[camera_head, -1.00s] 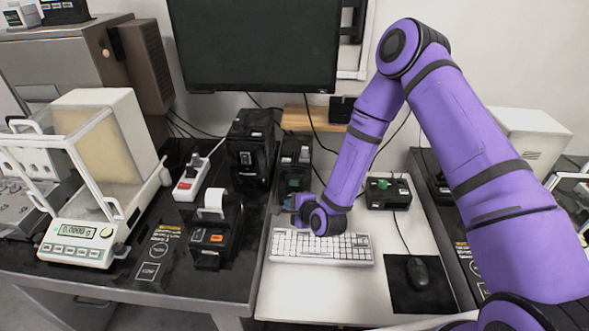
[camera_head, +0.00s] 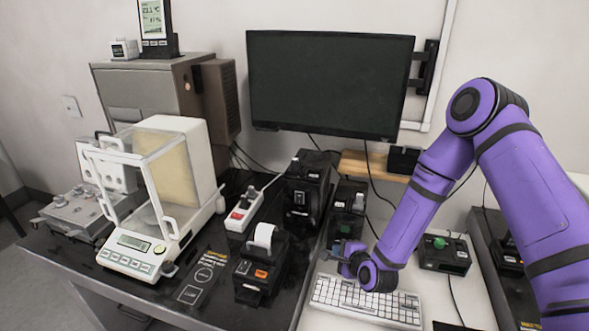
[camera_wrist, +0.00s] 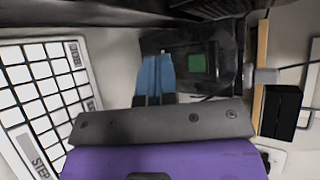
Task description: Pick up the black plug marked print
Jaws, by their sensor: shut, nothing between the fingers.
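A small dark plug (camera_head: 251,193) sits at the far end of a white power strip with a red switch (camera_head: 240,214), on the black table left of centre. Its marking is too small to read, so I cannot tell whether it says print. My gripper (camera_head: 340,250) is well to the right of the strip, low over the far left end of the keyboard. In the wrist view its blue fingers (camera_wrist: 154,75) are together and empty. They point toward a black device with a green square (camera_wrist: 196,65). The plug cannot be made out in the wrist view.
A black printer with a paper roll (camera_head: 262,265) stands in front of the strip, and a tall black device (camera_head: 305,185) to its right. The glass-sided balance (camera_head: 150,210) is at left. The keyboard (camera_head: 365,303) lies below my arm. A monitor (camera_head: 330,85) hangs behind.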

